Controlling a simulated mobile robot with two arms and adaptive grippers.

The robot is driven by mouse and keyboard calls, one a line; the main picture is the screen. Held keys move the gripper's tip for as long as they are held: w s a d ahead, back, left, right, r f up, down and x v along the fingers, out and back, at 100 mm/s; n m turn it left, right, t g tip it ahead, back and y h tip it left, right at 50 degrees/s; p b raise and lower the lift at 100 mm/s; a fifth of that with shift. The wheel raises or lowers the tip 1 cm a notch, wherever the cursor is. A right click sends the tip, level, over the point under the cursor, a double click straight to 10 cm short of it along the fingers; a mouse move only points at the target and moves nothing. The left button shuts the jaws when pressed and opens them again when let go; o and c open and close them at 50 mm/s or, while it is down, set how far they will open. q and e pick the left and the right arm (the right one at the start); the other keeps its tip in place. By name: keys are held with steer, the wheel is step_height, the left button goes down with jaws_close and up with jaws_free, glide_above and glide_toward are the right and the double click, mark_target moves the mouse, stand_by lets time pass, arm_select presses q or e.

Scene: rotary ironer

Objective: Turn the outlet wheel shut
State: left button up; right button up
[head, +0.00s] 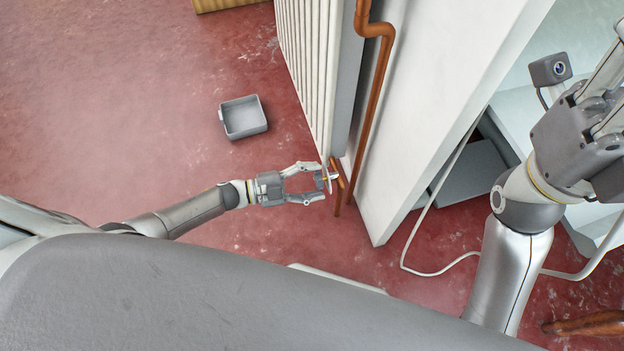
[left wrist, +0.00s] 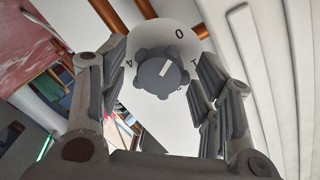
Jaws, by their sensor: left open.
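The outlet wheel (left wrist: 153,81) is a dark grey lobed knob in the left wrist view. A short white mark on it points up and right, roughly toward the 0 on the white dial plate (left wrist: 150,45) behind it; a 4 shows at its left. In the head view the wheel is small and mostly hidden at the radiator's lower end. My left gripper (head: 318,183) is open there, its fingertips near the wheel. In the left wrist view its fingers stand either side of the wheel, with no clear contact. My right gripper (head: 598,125) is raised at the right edge, its fingertips not clear.
A white ribbed radiator (head: 303,60) and a bent copper pipe (head: 376,85) stand close to my left gripper. A white wall panel (head: 425,100) rises right of them. A grey tray (head: 243,117) lies on the red floor, which is clear at the left. A pale cable (head: 427,212) runs at the right.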

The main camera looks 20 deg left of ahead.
arm_select(q)
steer(key=f+v, duration=0.1)
steer(key=v, duration=1.1)
steer(key=shift+r, duration=0.45)
